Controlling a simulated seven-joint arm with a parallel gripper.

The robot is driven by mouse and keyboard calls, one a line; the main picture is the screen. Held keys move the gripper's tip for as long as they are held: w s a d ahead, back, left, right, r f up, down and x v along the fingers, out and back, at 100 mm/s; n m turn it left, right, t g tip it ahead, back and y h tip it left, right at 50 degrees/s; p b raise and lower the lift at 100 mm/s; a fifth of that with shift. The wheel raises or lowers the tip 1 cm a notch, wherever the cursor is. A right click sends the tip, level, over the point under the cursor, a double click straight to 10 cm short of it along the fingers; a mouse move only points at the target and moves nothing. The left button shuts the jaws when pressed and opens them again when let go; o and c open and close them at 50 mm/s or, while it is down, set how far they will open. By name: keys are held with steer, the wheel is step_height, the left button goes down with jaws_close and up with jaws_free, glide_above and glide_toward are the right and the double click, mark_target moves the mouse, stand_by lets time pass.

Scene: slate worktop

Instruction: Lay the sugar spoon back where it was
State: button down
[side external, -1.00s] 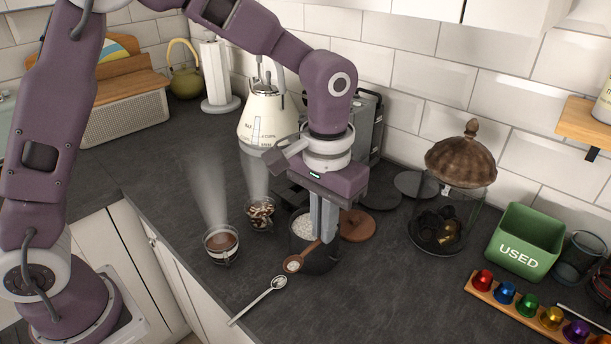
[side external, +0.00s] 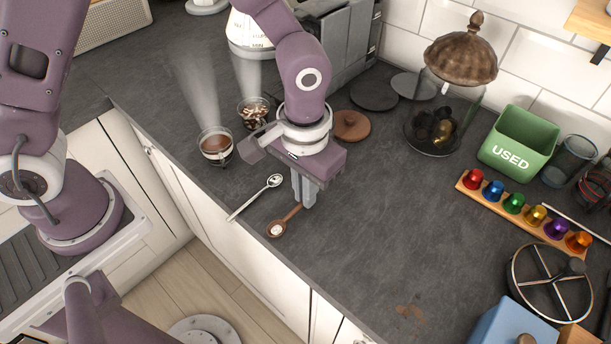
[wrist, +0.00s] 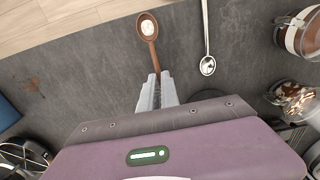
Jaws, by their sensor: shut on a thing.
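The sugar spoon (side external: 277,229) is wooden and brown, with white sugar in its bowl. My gripper (side external: 303,203) is shut on its handle, and the bowl points toward the worktop's front edge. In the wrist view the spoon (wrist: 149,29) sticks out beyond my gripper's fingertips (wrist: 156,80), bowl away from me. I cannot tell whether the spoon touches the worktop or hangs just above it. The sugar pot is mostly hidden behind my gripper; a dark rim shows beside the fingers in the wrist view.
A steel spoon (side external: 254,198) lies just left of the wooden one. A steaming coffee cup (side external: 215,146) and a second glass cup (side external: 252,111) stand behind it. A brown lid (side external: 351,125) lies at the back.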

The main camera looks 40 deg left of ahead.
steer(key=shift+f, duration=0.2)
steer(key=c, duration=1.5)
jaws_free()
steer(key=shift+r, duration=0.1)
step_height(320, 180, up, 7)
steer(key=shift+f, duration=0.1)
steer(key=s+a+r+t, duration=0.2)
steer(key=s+a+r, duration=0.1)
steer(key=a+r, duration=0.55)
steer(key=s+a+r+t, duration=0.1)
steer(key=s+a, duration=0.1)
steer(key=s, duration=0.1)
steer(key=s+a+r+t, duration=0.1)
steer(key=s+a+r, duration=0.1)
steer(key=s+a, duration=0.1)
steer(key=s+a+r+t, duration=0.1)
steer(key=s+a+r, duration=0.1)
steer(key=s, duration=0.2)
steer(key=shift+s+a+r, duration=0.1)
steer(key=shift+s+a, duration=0.2)
steer(key=shift+s, duration=0.1)
